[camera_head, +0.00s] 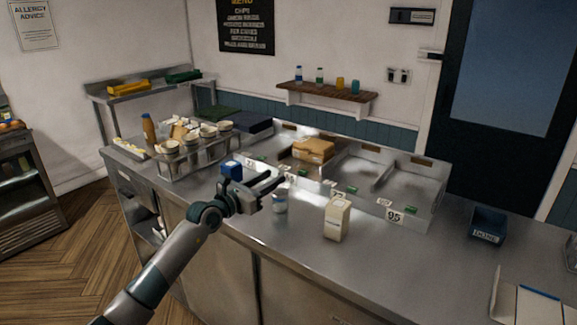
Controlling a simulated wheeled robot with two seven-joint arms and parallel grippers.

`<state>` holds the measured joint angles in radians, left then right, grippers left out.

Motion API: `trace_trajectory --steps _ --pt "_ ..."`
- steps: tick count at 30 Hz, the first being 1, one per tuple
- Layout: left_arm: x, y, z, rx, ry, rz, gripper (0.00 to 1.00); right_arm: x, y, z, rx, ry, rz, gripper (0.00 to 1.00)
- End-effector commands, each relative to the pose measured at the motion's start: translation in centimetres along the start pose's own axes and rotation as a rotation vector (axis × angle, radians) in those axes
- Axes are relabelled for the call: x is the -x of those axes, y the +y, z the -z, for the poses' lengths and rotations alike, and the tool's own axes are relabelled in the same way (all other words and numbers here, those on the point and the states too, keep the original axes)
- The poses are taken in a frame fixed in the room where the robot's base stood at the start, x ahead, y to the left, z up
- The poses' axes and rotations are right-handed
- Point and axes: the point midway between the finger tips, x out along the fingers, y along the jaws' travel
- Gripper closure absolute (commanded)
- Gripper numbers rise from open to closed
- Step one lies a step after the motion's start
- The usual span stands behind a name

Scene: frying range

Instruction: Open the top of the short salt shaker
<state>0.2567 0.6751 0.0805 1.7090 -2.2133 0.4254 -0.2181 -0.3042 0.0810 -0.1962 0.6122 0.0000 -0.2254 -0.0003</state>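A short, pale cylindrical container (280,204), which looks like the short salt shaker, stands upright on the steel counter (290,240). It is small, and I cannot make out the state of its top. My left gripper (278,178) is above and slightly left of it, fingers pointing right, apart from it as far as I can see. The two dark fingers are spread with nothing visible between them. A taller cream box-shaped container (337,219) stands upright to the right of the short one. My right gripper is not in view.
A blue item (231,170) sits just behind my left gripper. A steel rack of cups (190,155) stands at the left. A divided tray (350,172) with brown packages (314,150) lies behind. A dark blue box (487,226) is at the right. The front counter is mostly clear.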

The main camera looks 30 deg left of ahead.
Motion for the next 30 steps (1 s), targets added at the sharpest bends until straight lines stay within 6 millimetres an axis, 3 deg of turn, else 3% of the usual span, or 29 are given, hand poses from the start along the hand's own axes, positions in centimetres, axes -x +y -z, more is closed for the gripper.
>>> trace_trajectory --steps 15,21,30 --pt "-7.5 0.0 -0.1 0.000 -0.001 0.000 0.66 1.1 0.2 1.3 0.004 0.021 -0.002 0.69" --pt "-8.7 0.0 0.0 -0.001 0.000 0.000 0.66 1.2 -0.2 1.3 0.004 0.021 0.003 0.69" --pt "-9.0 0.0 0.0 -0.001 -0.001 0.000 0.66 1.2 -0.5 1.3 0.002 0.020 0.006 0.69"
